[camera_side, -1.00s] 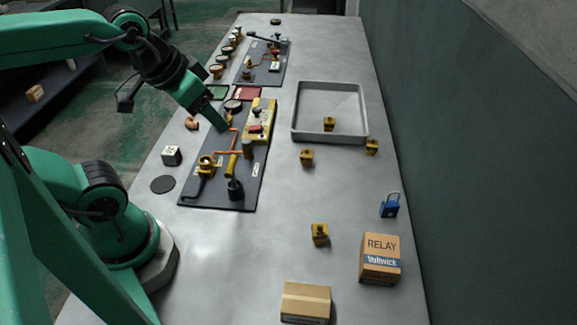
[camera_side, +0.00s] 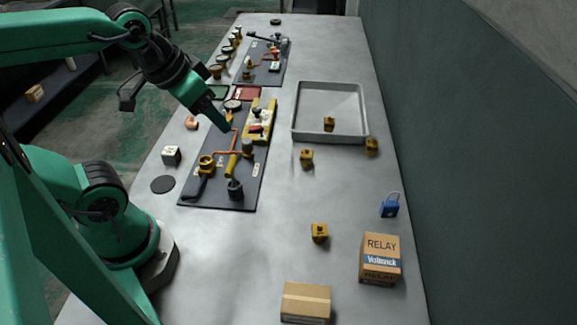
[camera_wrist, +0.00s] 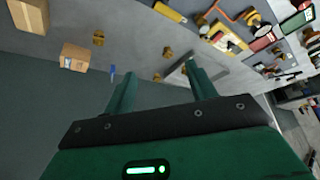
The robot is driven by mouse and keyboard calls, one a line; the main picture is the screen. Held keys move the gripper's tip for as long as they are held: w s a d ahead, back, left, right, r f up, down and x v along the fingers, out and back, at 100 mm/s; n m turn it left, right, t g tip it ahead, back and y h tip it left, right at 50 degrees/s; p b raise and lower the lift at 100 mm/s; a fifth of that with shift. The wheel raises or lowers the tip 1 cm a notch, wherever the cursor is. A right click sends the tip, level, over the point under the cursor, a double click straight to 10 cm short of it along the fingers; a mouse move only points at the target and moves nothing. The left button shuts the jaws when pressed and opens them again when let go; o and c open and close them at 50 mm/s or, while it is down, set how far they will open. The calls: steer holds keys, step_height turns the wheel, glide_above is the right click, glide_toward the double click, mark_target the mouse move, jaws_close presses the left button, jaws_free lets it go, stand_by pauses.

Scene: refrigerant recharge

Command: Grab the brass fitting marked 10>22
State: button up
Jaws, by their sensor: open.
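Several small brass fittings lie about the bench. In the side view one (camera_side: 329,124) is inside the grey tray, one (camera_side: 371,147) is by the tray's right corner, one (camera_side: 307,158) is just in front of the tray, and one (camera_side: 320,233) is nearer the boxes. Their markings are too small to read, so I cannot tell which is 10>22. My gripper (camera_side: 222,126) is above the near dark panel, left of all of them. In the wrist view my gripper (camera_wrist: 158,84) is open and empty, with fittings (camera_wrist: 98,38) and (camera_wrist: 168,52) beyond the fingers.
The grey tray (camera_side: 331,137) has raised walls. The near dark panel (camera_side: 222,191) carries pipes and valves. A blue padlock (camera_side: 389,206), a relay box (camera_side: 380,260) and a plain carton (camera_side: 306,301) stand at the near right.

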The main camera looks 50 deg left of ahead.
steer(key=w, duration=0.1)
steer(key=m+g, duration=0.5)
steer(key=m, duration=0.2)
glide_above(321, 225)
steer(key=f, duration=1)
steer(key=a+f, duration=0.1)
steer(key=f, duration=0.4)
steer(key=shift+f, duration=0.1)
steer(key=shift+d+f+m+g, duration=0.3)
steer(key=shift+d+f, duration=0.15)
steer(key=shift+f, duration=0.1)
steer(key=shift+f, duration=0.1)
steer(key=shift+f, duration=1.2)
steer(key=shift+f, duration=0.1)
